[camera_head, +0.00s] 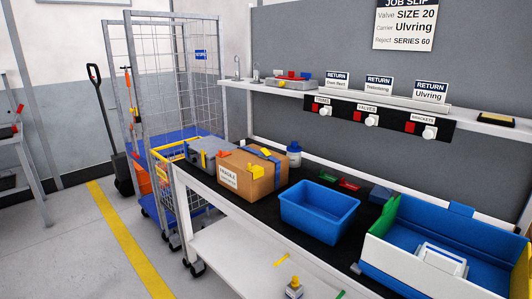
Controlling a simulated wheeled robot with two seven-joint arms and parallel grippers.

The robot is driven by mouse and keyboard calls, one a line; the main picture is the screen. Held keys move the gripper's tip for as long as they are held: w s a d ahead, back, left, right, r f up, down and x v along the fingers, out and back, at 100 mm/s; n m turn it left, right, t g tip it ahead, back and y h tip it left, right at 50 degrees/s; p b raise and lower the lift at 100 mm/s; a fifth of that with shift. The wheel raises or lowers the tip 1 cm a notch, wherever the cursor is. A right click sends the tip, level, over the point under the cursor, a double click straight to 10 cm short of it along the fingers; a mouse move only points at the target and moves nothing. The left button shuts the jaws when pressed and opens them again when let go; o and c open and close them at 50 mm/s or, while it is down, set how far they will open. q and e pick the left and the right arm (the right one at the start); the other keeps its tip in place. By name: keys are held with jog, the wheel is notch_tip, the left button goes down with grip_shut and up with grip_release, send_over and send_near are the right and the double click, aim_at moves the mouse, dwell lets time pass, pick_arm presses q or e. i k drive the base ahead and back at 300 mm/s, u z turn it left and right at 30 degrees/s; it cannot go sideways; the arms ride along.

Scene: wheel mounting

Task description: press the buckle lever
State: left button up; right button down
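A brown cardboard box (242,179) with a white label sits near the left end of the black-topped workbench (262,212). A blue strap (262,153) runs over its top. A yellow buckle-like piece (256,172) sits at the box's top front edge. At this size I cannot make out a separate lever or whether it is up or down. Neither of my grippers is in view, and nothing of mine touches the box.
A grey case (203,151) stands close behind the box. A blue bin (318,210) stands to its right, and a larger blue tray (447,262) is at the far right. A wire cage trolley (197,85) stands beyond the bench's left end. Floor at the left is open.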

aim_at(264, 151)
jog(key=k, duration=0.7)
jog(key=u, duration=0.4)
jog(key=i, duration=0.55)
jog(key=u, duration=0.55)
jog(key=i, duration=1.05)
jog(key=z, duration=0.35)
